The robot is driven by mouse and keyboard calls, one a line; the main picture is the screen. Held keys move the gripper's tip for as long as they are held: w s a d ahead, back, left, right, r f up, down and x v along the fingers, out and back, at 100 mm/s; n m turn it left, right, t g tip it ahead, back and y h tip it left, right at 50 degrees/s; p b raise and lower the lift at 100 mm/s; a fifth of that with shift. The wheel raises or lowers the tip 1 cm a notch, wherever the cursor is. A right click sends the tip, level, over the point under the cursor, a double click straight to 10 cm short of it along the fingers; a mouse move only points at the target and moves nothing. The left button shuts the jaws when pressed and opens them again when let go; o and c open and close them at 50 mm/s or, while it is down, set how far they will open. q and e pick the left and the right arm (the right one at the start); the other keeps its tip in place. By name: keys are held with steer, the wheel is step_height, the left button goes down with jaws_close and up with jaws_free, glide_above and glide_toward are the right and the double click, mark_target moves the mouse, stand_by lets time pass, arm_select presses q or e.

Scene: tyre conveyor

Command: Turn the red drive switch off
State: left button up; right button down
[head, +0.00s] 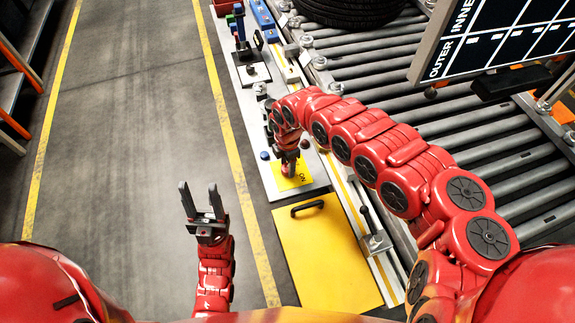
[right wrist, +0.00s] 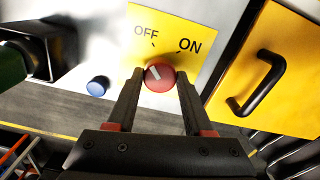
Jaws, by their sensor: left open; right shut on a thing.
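The red drive switch (right wrist: 158,78) is a round red knob with a short white mark, on a yellow plate (right wrist: 170,38) lettered OFF and ON. In the right wrist view the white mark slants toward the upper left; its exact setting is hard to tell. My right gripper (right wrist: 159,82) is shut on the knob, one finger on each side. In the head view my right gripper (head: 289,167) reaches down to the yellow plate and hides the knob. My left gripper (head: 200,192) is open and empty over the grey floor, well left of the panel.
A blue button (right wrist: 98,86) sits on the panel beside the switch. A yellow cover with a black handle (head: 308,208) lies nearer me. The roller conveyor (head: 460,120) runs on the right, with a black tyre (head: 350,8) at the far end. A sign board (head: 500,40) hangs upper right.

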stand_by(0.3)
steer(key=shift+c, duration=1.5)
jaws_free()
steer(key=shift+w+r, duration=0.1)
steer(key=shift+r, duration=0.4)
step_height(320, 180, up, 7)
steer(key=shift+f+b, duration=0.1)
steer(key=shift+b, duration=0.6)
step_height(320, 180, up, 10)
steer(key=p, duration=0.6)
glide_above(287, 168)
steer(key=shift+w+f, duration=0.1)
steer(key=shift+f, duration=0.1)
